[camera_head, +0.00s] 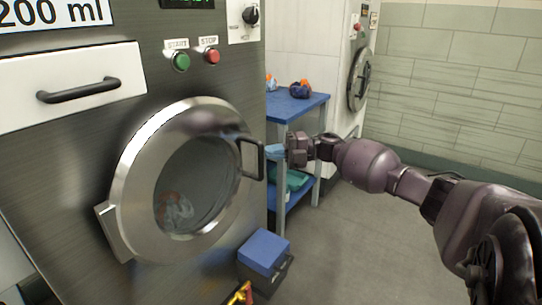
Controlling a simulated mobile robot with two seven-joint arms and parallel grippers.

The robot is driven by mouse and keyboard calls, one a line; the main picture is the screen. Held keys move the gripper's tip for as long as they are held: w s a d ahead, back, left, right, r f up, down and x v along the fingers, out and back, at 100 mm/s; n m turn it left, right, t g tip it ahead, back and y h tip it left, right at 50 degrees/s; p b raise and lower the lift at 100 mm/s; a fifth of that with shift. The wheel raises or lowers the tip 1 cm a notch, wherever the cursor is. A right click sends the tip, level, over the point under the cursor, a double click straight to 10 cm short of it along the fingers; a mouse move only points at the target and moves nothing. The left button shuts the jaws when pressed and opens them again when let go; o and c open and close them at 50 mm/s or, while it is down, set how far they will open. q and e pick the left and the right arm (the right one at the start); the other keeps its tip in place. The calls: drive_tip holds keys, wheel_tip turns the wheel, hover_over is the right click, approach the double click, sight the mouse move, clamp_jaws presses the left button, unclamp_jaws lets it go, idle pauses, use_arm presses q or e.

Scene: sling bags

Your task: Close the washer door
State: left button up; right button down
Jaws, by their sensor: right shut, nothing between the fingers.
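The washer door (130,185) is a round steel ring with dark glass, on the front of the steel washer (75,155). Its hinge side is at the left and a dark bar handle (262,160) stands out at its right. The door lies close to the washer front; I cannot tell whether it is fully flush. Something pale and reddish shows through the glass. My right gripper (277,151) is shut and empty, just right of the handle; I cannot tell whether it touches it. My left gripper is not in view.
A blue table (300,105) with small orange-capped items and a lower shelf stands behind my right gripper. A blue-lidded box (264,252) is on the floor below the door's right side. A second machine (345,60) stands behind. The floor at right is clear.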

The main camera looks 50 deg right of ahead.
drive_tip(key=shift+w+d, duration=0.2)
drive_tip(key=shift+w, duration=0.6)
drive_tip(key=shift+w+d+r, duration=0.2)
drive_tip(key=shift+w+r, duration=0.05)
drive_tip(key=shift+w, duration=0.2)
drive_tip(key=shift+r, duration=0.1)
